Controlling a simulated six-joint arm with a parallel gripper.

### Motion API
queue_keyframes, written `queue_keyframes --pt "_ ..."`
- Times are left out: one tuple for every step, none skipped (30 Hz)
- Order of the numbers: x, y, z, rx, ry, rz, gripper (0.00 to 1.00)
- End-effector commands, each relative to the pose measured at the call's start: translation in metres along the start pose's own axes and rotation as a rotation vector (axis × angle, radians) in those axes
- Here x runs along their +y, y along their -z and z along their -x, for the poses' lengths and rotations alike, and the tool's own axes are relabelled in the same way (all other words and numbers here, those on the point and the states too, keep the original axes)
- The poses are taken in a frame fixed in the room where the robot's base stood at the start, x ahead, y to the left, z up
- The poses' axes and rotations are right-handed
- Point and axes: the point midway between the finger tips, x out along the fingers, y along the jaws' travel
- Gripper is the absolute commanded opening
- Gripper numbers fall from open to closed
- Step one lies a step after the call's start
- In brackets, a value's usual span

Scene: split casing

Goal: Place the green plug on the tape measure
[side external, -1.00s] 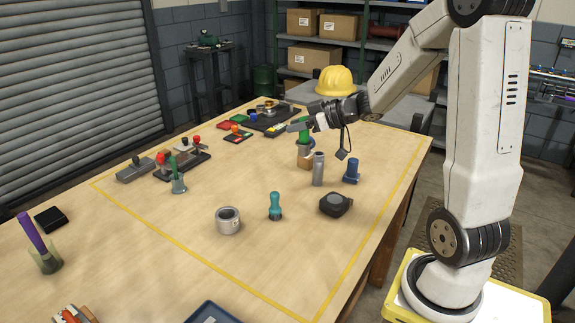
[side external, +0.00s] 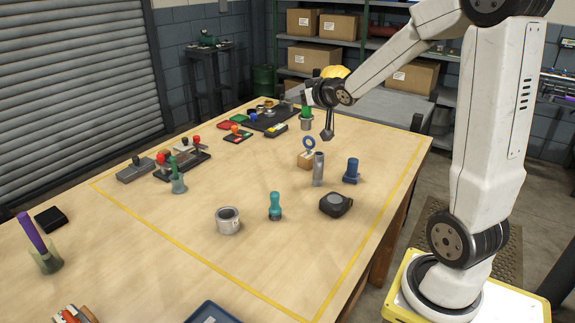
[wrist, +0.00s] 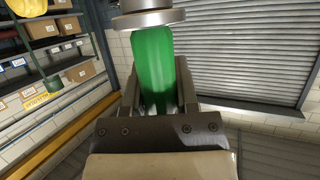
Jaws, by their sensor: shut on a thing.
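The green plug has a green handle (side external: 306,112) and a grey metal lower part (side external: 306,125). My gripper (side external: 307,100) is shut on the green handle and holds the plug upright, in the air over the far right part of the table. In the wrist view the green handle (wrist: 153,65) sits between the two fingers, with a grey metal flange (wrist: 148,20) at the top edge. The tape measure (side external: 335,204) is a black, rounded case lying on the table at the near right, well apart from the plug. Its top faces up and is bare.
A wooden block with a blue ring (side external: 308,147), a grey cylinder (side external: 318,169) and a blue plug (side external: 351,171) stand between my gripper and the tape measure. A teal peg (side external: 275,206) and metal ring (side external: 228,220) stand left of it. The table's right edge is nearby.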

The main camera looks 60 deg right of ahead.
Motion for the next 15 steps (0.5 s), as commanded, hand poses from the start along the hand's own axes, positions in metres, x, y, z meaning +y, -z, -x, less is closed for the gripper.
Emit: queue_keyframes --pt "0.001 0.001 0.0 0.002 -0.013 -0.006 0.0" --pt "0.002 0.001 0.0 0.002 -0.022 -0.01 0.0" --pt "0.003 0.001 0.0 0.001 -0.033 -0.015 0.0" --pt "0.004 0.001 0.0 0.002 -0.04 -0.018 0.0" --pt "0.004 0.001 0.0 0.003 -0.048 -0.021 0.0" --pt "0.005 0.002 0.0 0.003 -0.058 -0.025 0.0" --pt "0.006 0.001 0.0 0.003 -0.066 -0.028 0.0" --pt "0.007 0.001 0.0 0.002 -0.073 -0.032 0.0" --pt "0.008 0.001 0.0 0.002 -0.083 -0.035 0.0" --pt "0.009 0.001 0.0 0.003 -0.09 -0.039 0.0" --pt "0.009 0.001 0.0 0.003 -0.098 -0.041 0.0" --pt "0.01 0.001 0.0 0.002 -0.107 -0.045 0.0" --pt "0.011 0.001 0.0 0.002 -0.115 -0.048 0.0" --pt "0.012 0.001 0.0 0.001 -0.122 -0.052 0.0" --pt "0.013 0.001 0.0 0.001 -0.131 -0.056 0.0"
